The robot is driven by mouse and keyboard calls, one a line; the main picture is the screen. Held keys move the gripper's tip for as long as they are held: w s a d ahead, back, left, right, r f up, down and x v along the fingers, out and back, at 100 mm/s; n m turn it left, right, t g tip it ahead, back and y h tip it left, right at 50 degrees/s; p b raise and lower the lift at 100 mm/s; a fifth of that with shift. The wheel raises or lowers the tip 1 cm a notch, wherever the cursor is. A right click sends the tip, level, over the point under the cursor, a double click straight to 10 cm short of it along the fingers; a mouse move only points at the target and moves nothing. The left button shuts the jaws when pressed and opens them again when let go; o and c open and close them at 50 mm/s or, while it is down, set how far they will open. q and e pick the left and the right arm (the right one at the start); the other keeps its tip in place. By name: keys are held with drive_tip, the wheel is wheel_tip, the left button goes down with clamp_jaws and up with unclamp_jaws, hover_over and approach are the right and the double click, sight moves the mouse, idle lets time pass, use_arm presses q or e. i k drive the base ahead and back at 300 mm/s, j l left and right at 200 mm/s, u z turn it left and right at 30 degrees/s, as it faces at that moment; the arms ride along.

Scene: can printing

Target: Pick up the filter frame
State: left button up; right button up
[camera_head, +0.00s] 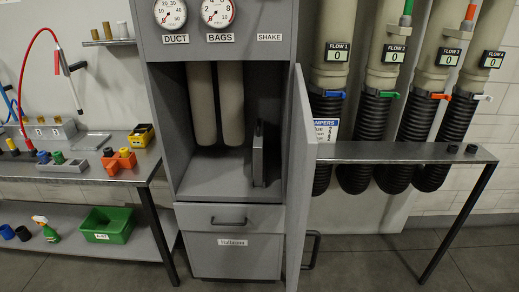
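A thin grey upright panel (259,154), which may be the filter frame, stands on edge inside the open grey cabinet (190,120). It is at the right side of the compartment, seen nearly edge-on, with a dark face on its left. Two beige filter bags (202,105) hang to its left. Neither of my grippers is in view.
The cabinet door (300,170) stands open toward me at the right. Below are a drawer (230,218) and a lower hopper front (232,255). A workbench (60,172) with fittings is at the left, a narrow grey table (400,152) at the right. The floor is clear.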

sight(258, 141)
drive_tip(key=i+j+z, duration=0.2)
drive_tip(key=j, duration=0.35)
drive_tip(key=i+j+z, duration=0.15)
drive_tip(key=j, duration=0.45)
drive_tip(key=j+z, duration=0.2)
drive_tip(key=j, duration=0.4)
drive_tip(key=i, duration=0.5)
